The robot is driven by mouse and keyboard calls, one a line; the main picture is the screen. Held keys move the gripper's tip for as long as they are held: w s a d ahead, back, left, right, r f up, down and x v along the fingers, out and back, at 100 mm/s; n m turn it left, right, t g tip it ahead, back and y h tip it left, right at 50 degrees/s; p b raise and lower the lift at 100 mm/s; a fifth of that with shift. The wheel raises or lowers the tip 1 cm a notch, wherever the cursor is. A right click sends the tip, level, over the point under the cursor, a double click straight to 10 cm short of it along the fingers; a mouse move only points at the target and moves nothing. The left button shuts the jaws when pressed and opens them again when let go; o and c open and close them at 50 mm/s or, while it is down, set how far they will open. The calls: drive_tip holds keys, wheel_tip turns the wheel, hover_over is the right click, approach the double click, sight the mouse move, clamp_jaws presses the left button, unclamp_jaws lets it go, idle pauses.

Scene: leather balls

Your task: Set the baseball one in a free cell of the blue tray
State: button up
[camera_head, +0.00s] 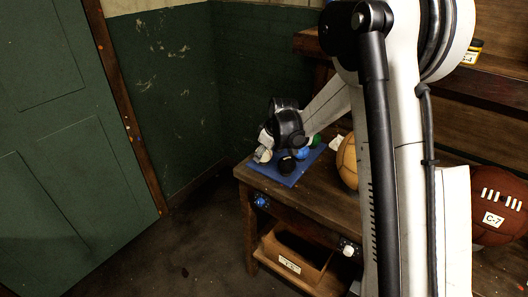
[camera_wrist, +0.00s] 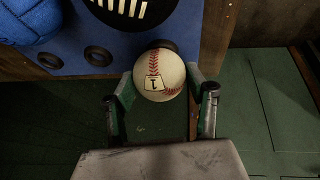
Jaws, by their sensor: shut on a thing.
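The baseball (camera_wrist: 159,75), white with red stitching and a small tag, sits between the fingers of my gripper (camera_wrist: 161,92), which is shut on it. In the head view the baseball (camera_head: 263,156) is at the left edge of the blue tray (camera_head: 274,178), under my gripper (camera_head: 266,149). The wrist view shows the blue tray (camera_wrist: 70,65) with empty ring-shaped cells (camera_wrist: 98,56) and (camera_wrist: 48,60). Another dark ring (camera_wrist: 168,45) is partly hidden behind the baseball. I cannot tell whether the ball touches the tray.
A black ball with white laces (camera_wrist: 125,8) and a blue ball (camera_wrist: 30,20) are on the tray. A green ball (camera_head: 315,141) is at its back. A tan ball (camera_head: 347,161) stands on the wooden bench (camera_head: 322,186), right of the tray. Floor lies beyond the bench's left edge.

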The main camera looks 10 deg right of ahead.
drive_tip(key=shift+f, duration=0.15)
drive_tip(key=o, duration=1.2)
drive_tip(key=shift+o, duration=0.2)
drive_tip(key=v, duration=1.2)
drive_tip(key=s+a+r+m+t, duration=0.1)
drive_tip(key=s+r+m, duration=0.1)
drive_tip(key=s+r, duration=0.45)
drive_tip(key=s+r+m, duration=0.2)
drive_tip(key=s+r, duration=0.1)
drive_tip(key=s, duration=0.7)
drive_tip(key=s+f+m+t+h, duration=0.1)
drive_tip(key=s+m, duration=0.3)
drive_tip(key=s, duration=1.4)
drive_tip(key=shift+s+a+f+h, duration=0.15)
drive_tip(key=shift+a+f+h, duration=0.15)
drive_tip(key=shift+f, duration=0.2)
